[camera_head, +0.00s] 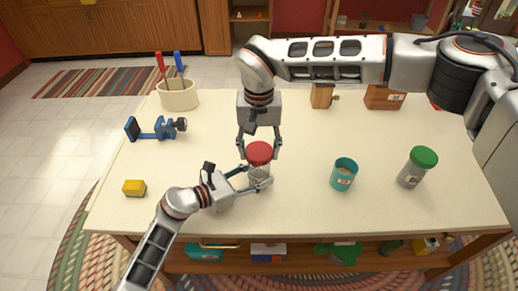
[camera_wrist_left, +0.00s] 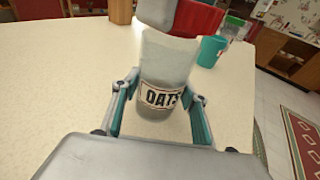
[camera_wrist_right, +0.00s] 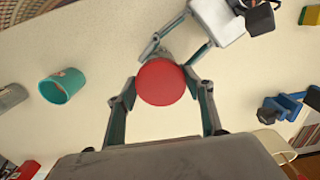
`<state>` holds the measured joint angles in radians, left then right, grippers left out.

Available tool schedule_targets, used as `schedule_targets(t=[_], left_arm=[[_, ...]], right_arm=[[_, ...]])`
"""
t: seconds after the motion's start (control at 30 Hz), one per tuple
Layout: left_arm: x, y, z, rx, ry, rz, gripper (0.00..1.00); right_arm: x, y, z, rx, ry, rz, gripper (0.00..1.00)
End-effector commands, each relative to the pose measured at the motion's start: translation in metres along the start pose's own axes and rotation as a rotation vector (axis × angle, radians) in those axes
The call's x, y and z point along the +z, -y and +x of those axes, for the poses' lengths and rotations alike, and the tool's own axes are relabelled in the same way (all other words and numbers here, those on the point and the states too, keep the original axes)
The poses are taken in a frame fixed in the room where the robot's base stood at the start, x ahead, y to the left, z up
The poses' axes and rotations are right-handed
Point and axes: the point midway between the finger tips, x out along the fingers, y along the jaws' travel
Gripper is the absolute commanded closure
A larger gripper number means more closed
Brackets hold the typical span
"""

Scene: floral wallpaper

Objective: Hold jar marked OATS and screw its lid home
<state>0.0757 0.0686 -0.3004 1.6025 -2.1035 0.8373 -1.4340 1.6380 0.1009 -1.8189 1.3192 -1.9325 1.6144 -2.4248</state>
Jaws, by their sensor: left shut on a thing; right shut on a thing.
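The jar marked OATS (camera_wrist_left: 163,85) stands upright on the table, clear-walled with a black-lettered label. It also shows in the head view (camera_head: 260,177), partly hidden by the fingers. My left gripper (camera_head: 258,181) is shut around the jar's body from the left front; its fingers (camera_wrist_left: 160,108) flank the label. The red lid (camera_wrist_right: 161,83) sits at the top of the jar, also seen in the head view (camera_head: 259,153). My right gripper (camera_head: 259,145) points down from above and is shut on the lid. Whether the lid is fully seated cannot be told.
A teal cup (camera_head: 344,174) and a green-lidded jar (camera_head: 417,167) stand to the right. A yellow block (camera_head: 134,188), a blue clamp-like tool (camera_head: 155,128) and a cream holder (camera_head: 178,95) with red and blue handles are left. Wooden items (camera_head: 321,96) are at the back.

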Motion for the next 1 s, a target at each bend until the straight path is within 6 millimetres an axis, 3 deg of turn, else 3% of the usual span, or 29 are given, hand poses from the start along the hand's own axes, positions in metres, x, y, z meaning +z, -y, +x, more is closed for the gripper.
schedule_targets(t=[1.0], left_arm=[[0.0, -0.0002, 0.0, 0.0, 0.0, 0.0, 0.77]], right_arm=[[0.0001, -0.0001, 0.0055, 0.001, 0.0, 0.0, 0.6]])
